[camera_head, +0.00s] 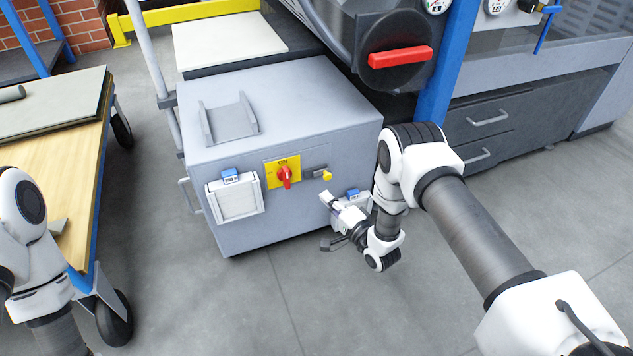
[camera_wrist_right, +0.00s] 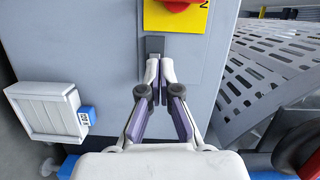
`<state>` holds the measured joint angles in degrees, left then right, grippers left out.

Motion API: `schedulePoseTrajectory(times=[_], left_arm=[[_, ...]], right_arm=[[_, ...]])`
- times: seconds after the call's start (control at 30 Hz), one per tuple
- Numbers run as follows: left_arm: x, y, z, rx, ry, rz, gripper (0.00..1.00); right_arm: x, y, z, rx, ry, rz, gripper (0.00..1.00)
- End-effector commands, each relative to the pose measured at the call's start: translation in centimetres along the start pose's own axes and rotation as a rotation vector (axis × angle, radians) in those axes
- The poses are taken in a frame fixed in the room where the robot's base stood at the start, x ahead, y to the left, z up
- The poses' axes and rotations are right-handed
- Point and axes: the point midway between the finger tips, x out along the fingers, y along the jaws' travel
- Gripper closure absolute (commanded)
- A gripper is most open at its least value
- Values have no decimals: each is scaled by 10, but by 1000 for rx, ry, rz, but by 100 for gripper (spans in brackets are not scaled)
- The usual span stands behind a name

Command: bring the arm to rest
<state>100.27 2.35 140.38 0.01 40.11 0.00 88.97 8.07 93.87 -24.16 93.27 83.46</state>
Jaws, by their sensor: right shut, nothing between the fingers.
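My right arm reaches in from the right in the head view. Its gripper (camera_head: 327,198) is in front of the grey cabinet (camera_head: 285,110), near the small latch with a yellow knob (camera_head: 325,174). In the right wrist view the fingers (camera_wrist_right: 160,70) are shut, tips together and nothing between them. Just beyond the tips is a small dark grey part (camera_wrist_right: 155,46) on the panel; I cannot tell whether they touch it. My left arm (camera_head: 30,245) shows at the left edge of the head view; its gripper is out of view.
A red switch (camera_head: 284,175) on a yellow plate and a white louvred vent (camera_head: 236,198) are on the cabinet front. A wooden-topped cart (camera_head: 62,172) stands left. A black disc with a red handle (camera_head: 400,57) is above. Grey floor (camera_head: 200,300) lies open in front.

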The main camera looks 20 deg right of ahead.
Motion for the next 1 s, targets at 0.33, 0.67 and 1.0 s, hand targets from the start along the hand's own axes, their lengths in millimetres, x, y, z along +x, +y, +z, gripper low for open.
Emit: schedulePoseTrajectory(times=[0.33, 0.67, 1.0], left_arm=[[-8, 0, 0, 1, 0, 0, 60], [-8, 0, 0, 1, 0, 0, 60], [-8, 0, 0, 1, 0, 0, 60]], right_arm=[[-24, 1, 0, -1, 0, -1, 100], [-23, 1, 0, -1, 0, -1, 100], [-57, -3, 39, -83, -19, 289, 100]])
